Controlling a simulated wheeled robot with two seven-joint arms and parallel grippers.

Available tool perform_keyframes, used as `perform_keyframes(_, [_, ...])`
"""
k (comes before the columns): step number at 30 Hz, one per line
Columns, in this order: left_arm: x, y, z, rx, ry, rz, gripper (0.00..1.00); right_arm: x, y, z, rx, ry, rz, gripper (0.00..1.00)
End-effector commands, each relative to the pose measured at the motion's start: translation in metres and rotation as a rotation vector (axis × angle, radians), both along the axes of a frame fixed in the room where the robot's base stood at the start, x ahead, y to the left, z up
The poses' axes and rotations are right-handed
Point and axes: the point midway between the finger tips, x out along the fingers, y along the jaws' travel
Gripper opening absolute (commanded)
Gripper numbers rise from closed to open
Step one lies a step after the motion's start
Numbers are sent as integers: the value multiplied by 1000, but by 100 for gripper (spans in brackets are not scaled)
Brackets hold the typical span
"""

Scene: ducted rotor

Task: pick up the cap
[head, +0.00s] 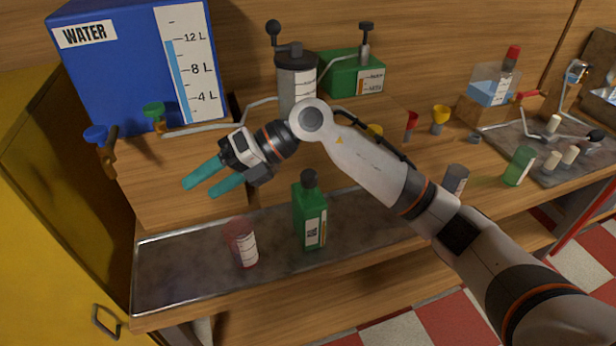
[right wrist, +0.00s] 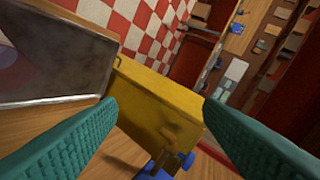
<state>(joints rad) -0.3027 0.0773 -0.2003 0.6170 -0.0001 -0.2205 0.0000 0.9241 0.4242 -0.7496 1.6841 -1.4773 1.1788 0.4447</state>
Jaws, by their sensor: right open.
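My right gripper (head: 199,189) is open in the head view, its two teal fingers apart with nothing between them. It is above the left part of the bench, in front of the wooden block under the water tank. In the right wrist view the fingers (right wrist: 158,105) are spread, with the yellow cabinet behind the gap. A dark round cap (head: 309,178) tops the green bottle (head: 311,218), to the right of the gripper and apart from it. I cannot tell whether this is the task's cap. My left gripper is not in view.
A red jar (head: 242,243) stands left of the green bottle on the metal tray (head: 185,265). The blue water tank (head: 110,75) has a green-handled tap (head: 154,111) and a blue-handled tap (head: 96,133) near the gripper. The yellow cabinet (head: 45,220) is at left.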

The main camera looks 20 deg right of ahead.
Motion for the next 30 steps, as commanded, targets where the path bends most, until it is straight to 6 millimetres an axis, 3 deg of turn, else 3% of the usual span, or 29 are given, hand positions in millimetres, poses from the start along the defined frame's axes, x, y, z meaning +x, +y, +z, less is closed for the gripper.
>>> perform_keyframes(3, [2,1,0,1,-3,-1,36,31,-58,-11,-411,-51,-29,61])
perform_keyframes(6, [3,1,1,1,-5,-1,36,51,-114,-5,-696,-47,-101,61])
perform_keyframes(9, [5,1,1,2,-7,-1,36,61,-159,9,-899,-23,-180,61])
perform_keyframes(12, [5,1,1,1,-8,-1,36,64,-187,21,-1017,0,-237,61])
perform_keyframes(16, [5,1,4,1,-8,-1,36,65,-199,21,-1072,18,-262,61])
perform_keyframes(24, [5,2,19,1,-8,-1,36,69,-197,-23,-1069,19,-258,61])
perform_keyframes(30, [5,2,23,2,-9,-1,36,72,-196,-41,-1067,16,-258,61])
